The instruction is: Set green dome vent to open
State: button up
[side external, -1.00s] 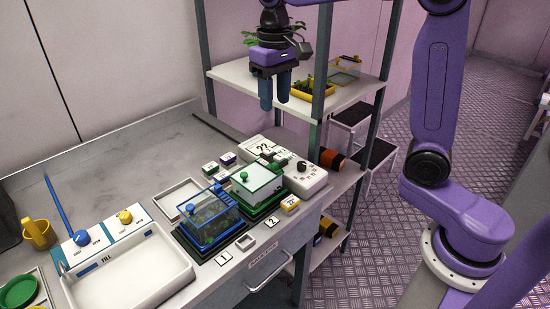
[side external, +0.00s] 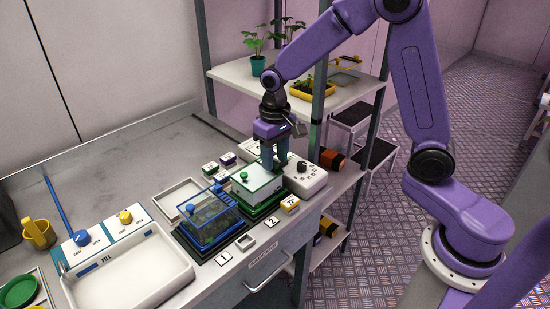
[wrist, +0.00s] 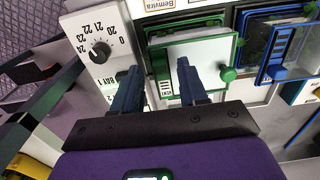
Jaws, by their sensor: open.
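The green dome (side external: 258,185) is a box with a pale lid and a green base, standing on the bench beside the blue dome. It also shows in the wrist view (wrist: 205,55), with its round green knob (wrist: 228,74) at the lid's right edge. My gripper (side external: 275,163) is low over the far right edge of the green dome, pointing down. In the wrist view my gripper (wrist: 158,68) is open, one finger near the lid's left edge and the other over the lid.
The blue dome (side external: 208,224) stands at the left. A white dial box (side external: 306,181) sits close at the right. Small label blocks (side external: 209,168) lie behind. A shelf post (side external: 318,105) rises near my arm. The white sink tray (side external: 125,278) is far left.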

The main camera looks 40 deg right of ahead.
jog(key=shift+f, duration=0.5)
grip_shut()
jog(key=shift+w, duration=1.9)
grip_release()
